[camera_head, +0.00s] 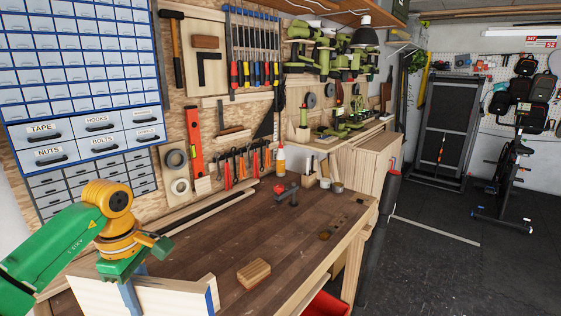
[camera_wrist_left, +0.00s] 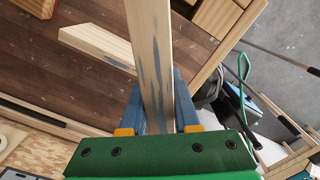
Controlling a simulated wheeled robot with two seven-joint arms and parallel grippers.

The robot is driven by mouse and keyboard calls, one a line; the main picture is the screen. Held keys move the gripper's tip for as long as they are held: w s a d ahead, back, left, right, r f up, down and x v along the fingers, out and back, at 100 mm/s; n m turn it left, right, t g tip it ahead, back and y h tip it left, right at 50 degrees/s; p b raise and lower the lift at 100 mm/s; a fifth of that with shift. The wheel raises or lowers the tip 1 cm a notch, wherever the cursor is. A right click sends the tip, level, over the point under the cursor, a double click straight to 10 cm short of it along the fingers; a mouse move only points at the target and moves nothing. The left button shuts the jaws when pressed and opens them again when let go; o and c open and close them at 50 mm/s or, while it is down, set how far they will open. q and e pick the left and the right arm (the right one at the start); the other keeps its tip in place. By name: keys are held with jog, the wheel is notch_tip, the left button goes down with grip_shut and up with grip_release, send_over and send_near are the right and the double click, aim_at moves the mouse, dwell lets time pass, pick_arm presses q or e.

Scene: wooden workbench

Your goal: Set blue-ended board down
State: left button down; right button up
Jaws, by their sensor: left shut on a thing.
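A pale wooden board (camera_head: 178,296) with a blue end (camera_head: 209,299) is at the lower left of the head view. My left gripper (camera_head: 131,296) reaches over it from above, and its blue finger lies against the board's face. In the wrist view the left gripper (camera_wrist_left: 158,118) is shut on the board (camera_wrist_left: 150,50), seen along its narrow edge, which has blue-grey smears. The board stands on edge at the near left part of the workbench (camera_head: 205,238). Its lower edge is out of the picture, so I cannot tell whether it touches the bench. My right gripper is not in view.
A small wooden block (camera_head: 254,273) lies right of the board. A red-and-grey clamp (camera_head: 286,193) stands farther back. Long strips (camera_head: 205,208) lie along the wall side. A pale plank (camera_wrist_left: 95,45) lies beside the board in the wrist view. The bench middle is clear.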

pick_arm(q)
jog(key=s+d+f+m, duration=0.3)
jog(key=s+d+m, duration=0.8)
jog(key=m, duration=0.6)
notch_tip(320, 180, down, 8)
jog(key=s+b, duration=0.1)
jog(key=b, duration=0.6)
jog(key=shift+s+a, duration=0.2)
jog(key=shift+s, duration=0.2)
jog(key=shift+r, duration=0.1)
